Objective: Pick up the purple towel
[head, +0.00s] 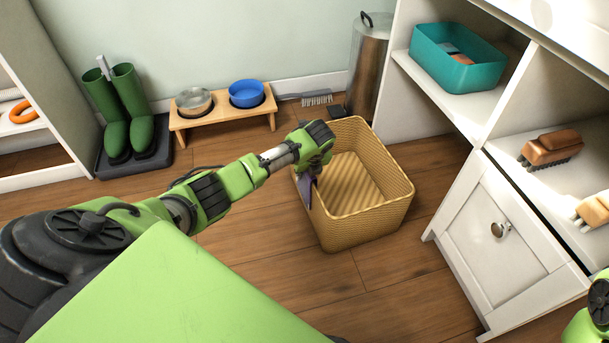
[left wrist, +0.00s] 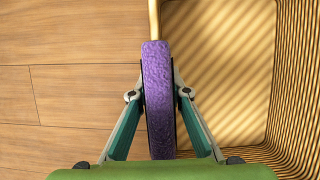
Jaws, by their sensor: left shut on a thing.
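The purple towel (left wrist: 158,95) is a thick, fuzzy strip in the left wrist view, running lengthwise between the two fingers of my left gripper (left wrist: 158,90). The fingers press on it from both sides. In the head view, a small part of the towel (head: 308,190) shows below my left gripper (head: 311,172), at the left wall of the woven basket (head: 370,222). The towel lies in line with the basket's rim; I cannot tell whether it still touches it. The hand hides much of the towel in the head view. My right gripper is not in view.
The basket stands on the wooden floor, its inside looking empty. A wooden stand with two bowls (head: 222,118) and green boots (head: 125,112) are behind it. A metal bin (head: 368,75) stands at the back. A white cabinet (head: 497,222) is on the right.

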